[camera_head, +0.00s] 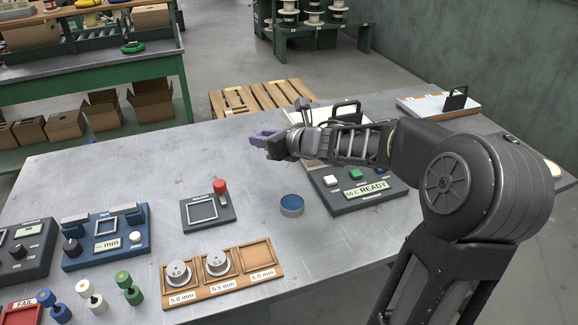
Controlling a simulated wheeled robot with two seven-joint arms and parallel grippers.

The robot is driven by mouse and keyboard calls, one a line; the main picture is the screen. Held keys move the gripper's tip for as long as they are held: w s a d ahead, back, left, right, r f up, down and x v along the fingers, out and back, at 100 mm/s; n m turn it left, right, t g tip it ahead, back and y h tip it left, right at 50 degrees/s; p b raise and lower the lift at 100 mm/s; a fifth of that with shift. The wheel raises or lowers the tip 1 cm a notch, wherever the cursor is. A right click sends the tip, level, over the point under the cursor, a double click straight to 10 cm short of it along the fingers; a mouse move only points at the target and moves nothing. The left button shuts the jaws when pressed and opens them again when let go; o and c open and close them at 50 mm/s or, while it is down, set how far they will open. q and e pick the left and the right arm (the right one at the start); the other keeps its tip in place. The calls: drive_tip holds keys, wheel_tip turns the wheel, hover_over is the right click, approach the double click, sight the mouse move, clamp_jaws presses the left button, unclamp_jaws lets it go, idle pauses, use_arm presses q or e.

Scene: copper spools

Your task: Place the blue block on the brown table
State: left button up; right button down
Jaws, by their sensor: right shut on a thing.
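My right gripper (276,144) reaches in from the right over the middle of the grey table. It is shut on a small bluish-purple piece (262,136), which looks like the blue block. The fingers hide part of it. The gripper appears to be above the tabletop; how high is hard to tell. The nearest large surface is the grey metal table (120,175). My left gripper is not in view.
A READY panel (360,190) lies under my right arm. Wooden pallets (262,96) lie behind. The table's left-back area is clear.

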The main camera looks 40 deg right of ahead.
drive_tip(key=b, duration=0.2)
hover_over(266, 179)
wheel_tip(266, 179, down, 6)
drive_tip(key=shift+r, duration=0.25)
drive_tip(key=shift+f, duration=0.4)
drive_tip(key=shift+f+b, duration=0.75)
drive_tip(key=shift+f, duration=1.15)
drive_tip(key=shift+f+b, duration=0.2)
drive_tip(key=shift+b, duration=0.1)
drive_tip(key=c, duration=1.2)
unclamp_jaws()
drive_tip(key=shift+r, duration=0.1)
